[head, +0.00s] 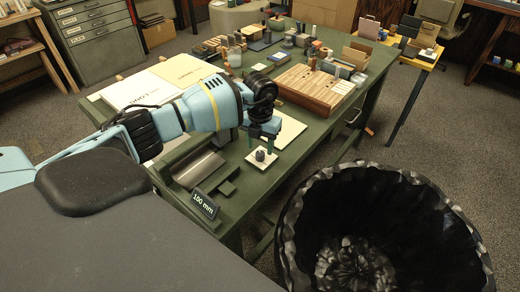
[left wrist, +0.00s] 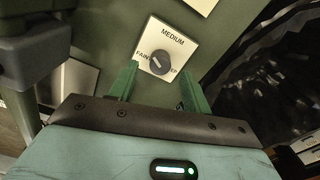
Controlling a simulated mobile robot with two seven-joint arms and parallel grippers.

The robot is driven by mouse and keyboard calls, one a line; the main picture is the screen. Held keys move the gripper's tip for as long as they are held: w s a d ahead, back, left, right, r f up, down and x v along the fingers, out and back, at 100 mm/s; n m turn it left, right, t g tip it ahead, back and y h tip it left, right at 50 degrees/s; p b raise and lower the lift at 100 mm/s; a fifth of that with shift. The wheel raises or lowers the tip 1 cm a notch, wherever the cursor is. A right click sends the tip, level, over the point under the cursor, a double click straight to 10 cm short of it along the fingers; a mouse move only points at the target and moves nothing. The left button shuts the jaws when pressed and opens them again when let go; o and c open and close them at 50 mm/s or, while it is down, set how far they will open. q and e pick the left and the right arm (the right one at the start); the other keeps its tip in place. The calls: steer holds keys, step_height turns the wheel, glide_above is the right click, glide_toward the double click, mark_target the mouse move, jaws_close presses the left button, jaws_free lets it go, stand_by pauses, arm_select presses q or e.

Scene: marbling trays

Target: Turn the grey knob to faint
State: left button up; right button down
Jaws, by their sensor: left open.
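The grey knob (left wrist: 160,62) sits on a white square plate (left wrist: 178,36). In the left wrist view the plate reads "MEDIUM" at the top and "FAINT" at the left; the right label is partly hidden by the knob and a finger. A pale mark on the knob slants from upper left to lower right; I cannot tell which end points. In the head view the knob (head: 260,155) and plate (head: 254,164) lie near the table's front edge. My left gripper (head: 261,143) is open and empty, pointing down just above the knob, fingers apart on either side. My right gripper is out of view.
The green table (head: 233,208) holds a "100 mm" sign (head: 204,203), a grey trough (head: 199,169) left of the knob and a slatted wooden block (head: 313,88) behind it. A large black bin (head: 440,215) stands at the right front.

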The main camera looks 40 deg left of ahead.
mark_target(260, 153)
arm_select(q)
steer(key=shift+r, duration=2.4)
